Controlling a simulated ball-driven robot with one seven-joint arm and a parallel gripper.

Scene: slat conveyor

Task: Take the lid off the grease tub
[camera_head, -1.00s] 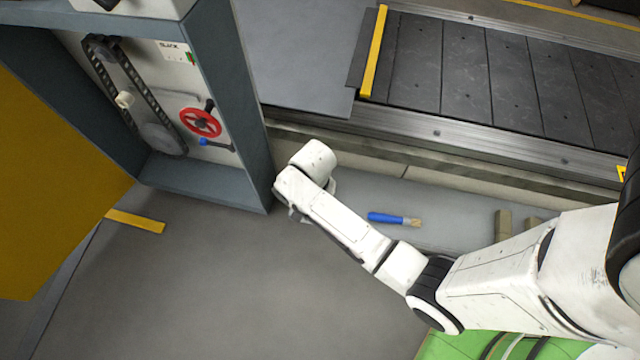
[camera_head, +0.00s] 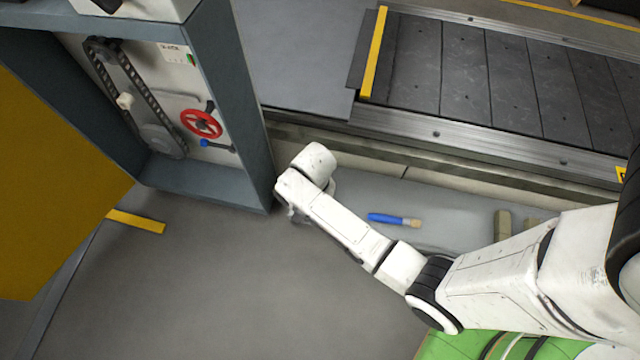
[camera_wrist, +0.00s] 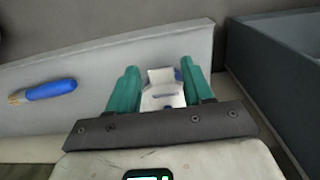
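My gripper (camera_wrist: 162,88) shows in the wrist view with two teal fingers apart. A pale, angular thing with a small blue mark (camera_wrist: 163,97) lies between and beyond the fingers; it may be part of the grease tub or its lid, but I cannot tell. No clear gap or firm contact shows between it and the fingers. In the head view my white arm reaches down over the left end of a grey ledge beside the conveyor, and its wrist hides the fingers and most of what is under them.
A blue-handled brush (camera_head: 395,219) lies on the grey ledge (camera_head: 455,190), also in the wrist view (camera_wrist: 45,90). A tan block (camera_head: 502,224) stands farther right. A grey cabinet frame (camera_head: 238,100) with a red handwheel (camera_head: 201,124) stands close left of my wrist. The conveyor (camera_head: 480,80) runs behind.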

